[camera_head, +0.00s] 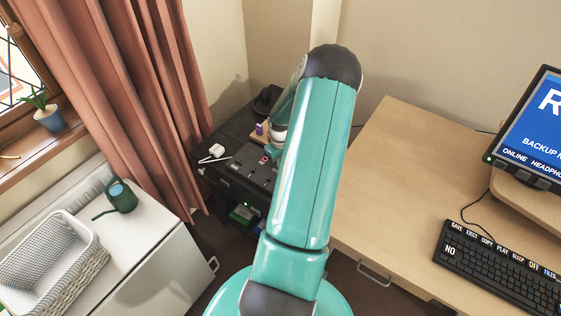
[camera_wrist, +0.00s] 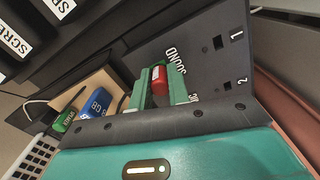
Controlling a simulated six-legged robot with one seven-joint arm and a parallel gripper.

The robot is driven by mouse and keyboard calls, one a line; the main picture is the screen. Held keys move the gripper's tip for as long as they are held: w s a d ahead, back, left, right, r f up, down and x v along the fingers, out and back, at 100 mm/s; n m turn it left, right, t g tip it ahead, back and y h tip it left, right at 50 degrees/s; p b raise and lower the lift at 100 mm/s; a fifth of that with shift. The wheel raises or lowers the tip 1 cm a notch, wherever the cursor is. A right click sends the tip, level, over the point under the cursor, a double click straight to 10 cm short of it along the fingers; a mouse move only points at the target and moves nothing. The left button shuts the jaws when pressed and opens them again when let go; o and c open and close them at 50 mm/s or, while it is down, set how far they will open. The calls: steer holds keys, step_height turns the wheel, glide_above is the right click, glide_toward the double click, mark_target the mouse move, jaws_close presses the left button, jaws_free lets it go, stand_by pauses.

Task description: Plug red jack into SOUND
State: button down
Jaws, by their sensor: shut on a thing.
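My gripper (camera_wrist: 160,84) is shut on the red jack (camera_wrist: 159,78), which shows between its two green fingers in the wrist view. The jack is at the dark panel (camera_wrist: 203,72), close beside the printed word SOUND (camera_wrist: 176,58). The fingers hide the SOUND socket, so I cannot tell whether the jack's tip is in it or above it. Square holes by the marks 1 (camera_wrist: 218,43) and 2 (camera_wrist: 226,85) look empty. In the head view the panel (camera_head: 252,176) lies on a black unit, and my arm hides most of the gripper.
A tan tray (camera_wrist: 98,82) beside the panel holds a blue piece (camera_wrist: 97,103) and a green piece (camera_wrist: 64,121). A white item (camera_head: 217,151) lies on the black unit. The wooden desk (camera_head: 390,170) stands right, the curtain (camera_head: 150,80) left.

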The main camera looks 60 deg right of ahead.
steer(key=c, duration=1.3)
jaws_free()
steer(key=shift+o, duration=0.2)
steer(key=shift+r, duration=0.1)
step_height(320, 180, up, 14)
steer(key=shift+f, duration=0.2)
